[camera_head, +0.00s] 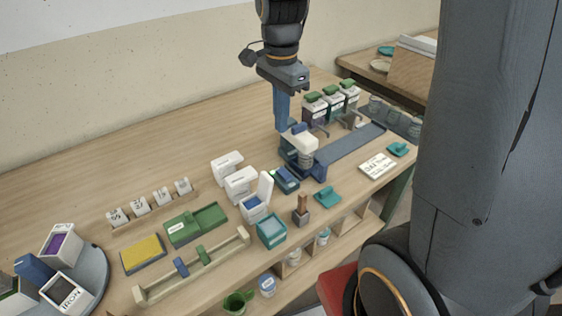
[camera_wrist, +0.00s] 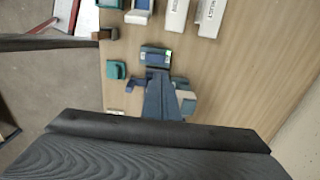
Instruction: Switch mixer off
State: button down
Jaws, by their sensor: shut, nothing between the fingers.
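The mixer (camera_head: 301,141) stands on the table at centre right, with a pale head and a dark blue stand. In the wrist view its pale part (camera_wrist: 187,101) shows beside my fingers, which hide some of it. A small dark blue box with a green-lit spot, seemingly the switch box (camera_head: 286,180), lies in front of the mixer. It also shows in the wrist view (camera_wrist: 155,54), just beyond my fingertips. My gripper (camera_head: 281,128) points down, shut and empty, by the back left of the mixer head. In the wrist view my gripper (camera_wrist: 159,76) covers the middle. I cannot tell whether it touches anything.
White boxes (camera_head: 241,185) stand left of the switch box. A teal container (camera_head: 271,230) and a small wooden block with a stick (camera_head: 302,210) are in front. Green-lidded containers (camera_head: 332,105) stand behind right. The table's back left is bare.

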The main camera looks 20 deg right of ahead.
aim_at(281, 171)
notch_tip(281, 171, down, 14)
jog(key=p, duration=0.2)
jog(key=shift+r+p, duration=0.1)
jog(key=shift+p, duration=0.2)
dwell(0.3)
